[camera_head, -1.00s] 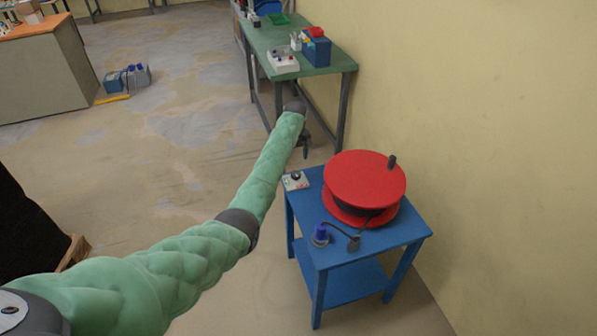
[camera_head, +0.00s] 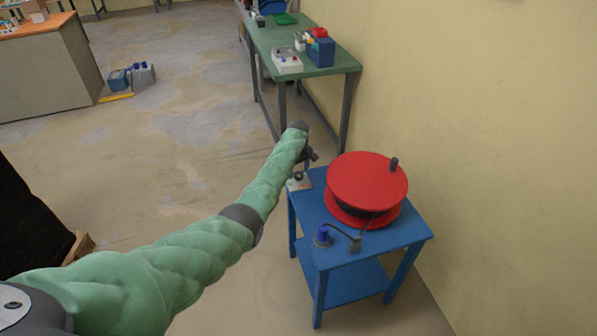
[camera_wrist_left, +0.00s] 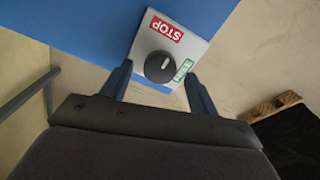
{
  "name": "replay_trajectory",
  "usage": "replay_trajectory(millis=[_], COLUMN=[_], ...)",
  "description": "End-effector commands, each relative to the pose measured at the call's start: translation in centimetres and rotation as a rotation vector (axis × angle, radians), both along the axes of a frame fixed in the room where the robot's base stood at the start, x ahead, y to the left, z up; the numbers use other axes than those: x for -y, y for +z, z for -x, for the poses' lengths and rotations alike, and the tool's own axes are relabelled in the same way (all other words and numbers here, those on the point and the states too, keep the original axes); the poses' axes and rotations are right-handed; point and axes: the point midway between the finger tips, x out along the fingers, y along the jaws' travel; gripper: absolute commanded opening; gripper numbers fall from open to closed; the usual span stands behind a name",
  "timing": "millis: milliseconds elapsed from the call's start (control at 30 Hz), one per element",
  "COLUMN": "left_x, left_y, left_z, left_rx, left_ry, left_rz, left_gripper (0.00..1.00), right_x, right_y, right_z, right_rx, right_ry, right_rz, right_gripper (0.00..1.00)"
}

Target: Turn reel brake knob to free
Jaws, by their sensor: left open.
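The brake panel (camera_head: 303,185) is a small pale plate at the left corner of the blue table. Its black round knob (camera_wrist_left: 160,67) shows in the left wrist view, with a red STOP label (camera_wrist_left: 165,26) on one side and a green label (camera_wrist_left: 183,71), partly covered, on another. A short white mark is on the knob; its exact direction is hard to tell. My left gripper (camera_head: 306,163) is above the panel. In the left wrist view its open fingers (camera_wrist_left: 158,76) stand on either side of the knob, with gaps; contact is not visible. My right gripper is not in view.
A red cable reel (camera_head: 366,182) with an upright dark handle stands right of the panel on the blue table (camera_head: 385,240). A blue plug (camera_head: 322,236) and cable lie in front. A green bench (camera_head: 330,75) stands behind, along the wall. Open floor lies left.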

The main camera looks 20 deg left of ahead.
Motion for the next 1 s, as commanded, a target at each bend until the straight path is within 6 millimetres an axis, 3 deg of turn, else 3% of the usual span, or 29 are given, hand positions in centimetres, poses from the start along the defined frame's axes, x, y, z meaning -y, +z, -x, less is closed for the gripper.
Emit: replay_trajectory(millis=[200,500,733,1000], left_x=[0.0,0.0,0.0,0.0], left_y=[-1.4,-1.6,-1.6,-1.5], left_z=[0.0,0.0,0.0,0.0], left_rx=[0.001,0.001,0.001,0.001], left_ry=[0.000,-0.001,-0.001,-0.020], left_rz=[0.000,0.000,0.000,0.000], left_gripper=[0.60,0.60,0.16,0.16], right_x=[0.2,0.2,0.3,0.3], right_y=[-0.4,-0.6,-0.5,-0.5], right_z=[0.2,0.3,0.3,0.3], right_rx=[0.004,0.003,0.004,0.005], right_ry=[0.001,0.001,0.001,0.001], right_rz=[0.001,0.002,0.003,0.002], right_gripper=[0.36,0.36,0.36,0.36])
